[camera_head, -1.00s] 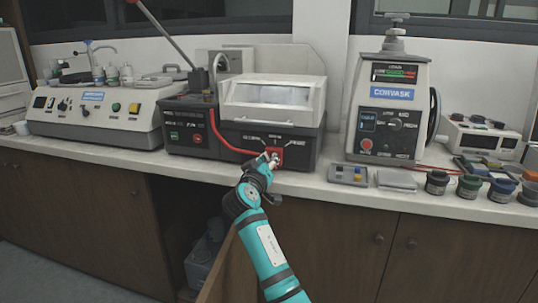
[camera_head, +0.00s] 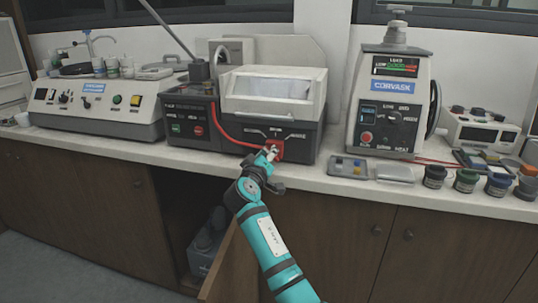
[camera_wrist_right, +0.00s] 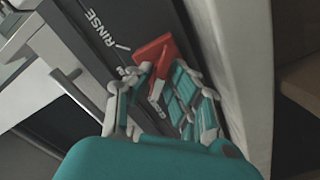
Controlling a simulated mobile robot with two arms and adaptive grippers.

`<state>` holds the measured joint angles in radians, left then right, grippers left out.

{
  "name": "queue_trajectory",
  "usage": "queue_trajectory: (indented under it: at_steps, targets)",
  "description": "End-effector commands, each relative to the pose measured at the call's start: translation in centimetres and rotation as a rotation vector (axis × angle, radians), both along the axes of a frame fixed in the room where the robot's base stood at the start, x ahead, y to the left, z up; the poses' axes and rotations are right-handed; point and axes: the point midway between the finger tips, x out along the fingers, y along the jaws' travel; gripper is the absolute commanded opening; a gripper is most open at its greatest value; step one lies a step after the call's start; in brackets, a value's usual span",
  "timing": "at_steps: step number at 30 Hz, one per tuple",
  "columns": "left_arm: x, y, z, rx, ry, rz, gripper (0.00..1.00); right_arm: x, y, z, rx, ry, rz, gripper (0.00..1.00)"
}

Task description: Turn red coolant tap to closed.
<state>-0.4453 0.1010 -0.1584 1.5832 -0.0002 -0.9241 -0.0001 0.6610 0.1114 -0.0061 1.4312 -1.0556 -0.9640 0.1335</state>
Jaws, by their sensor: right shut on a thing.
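The red coolant tap (camera_head: 275,148) is on the lower front of the grey machine with a light hood in the middle of the bench. In the right wrist view the red tap (camera_wrist_right: 156,58) shows between the fingers, its far end sticking out past them. My right gripper (camera_head: 268,157) is at the tap; the wrist view shows its fingers (camera_wrist_right: 158,92) shut on it. The left gripper is not in view.
A red hose (camera_head: 222,130) runs along the machine's front to the tap. The control box marked CORVASK (camera_head: 388,105) stands to the right. Jars (camera_head: 466,181) and a small tray (camera_head: 347,167) line the bench edge. A cupboard door (camera_head: 232,262) stands open below.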

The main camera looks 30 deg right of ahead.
Motion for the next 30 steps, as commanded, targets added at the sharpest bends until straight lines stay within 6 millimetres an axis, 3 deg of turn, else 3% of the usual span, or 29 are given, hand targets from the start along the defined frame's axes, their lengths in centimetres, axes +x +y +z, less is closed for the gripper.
queue_trajectory:
  at_steps: [1, 2, 5, 17, 30]
  targets:
    - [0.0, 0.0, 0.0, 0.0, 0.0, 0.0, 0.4, 0.0, 0.1, -0.2, 0.002, 0.003, 0.001, 0.0]
    - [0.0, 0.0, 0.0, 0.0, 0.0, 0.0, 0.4, 0.0, 0.1, -0.2, 0.002, 0.003, 0.001, 0.22]
    - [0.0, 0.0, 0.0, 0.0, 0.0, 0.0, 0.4, 0.0, 0.1, -0.2, 0.002, 0.001, 0.001, 0.35]
    - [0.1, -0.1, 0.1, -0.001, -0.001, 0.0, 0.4, -0.6, 0.9, -0.2, 0.001, 0.001, 0.001, 0.36]
    - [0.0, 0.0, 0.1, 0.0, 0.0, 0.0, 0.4, -6.3, 7.5, -0.2, 0.005, 0.001, 0.003, 0.36]
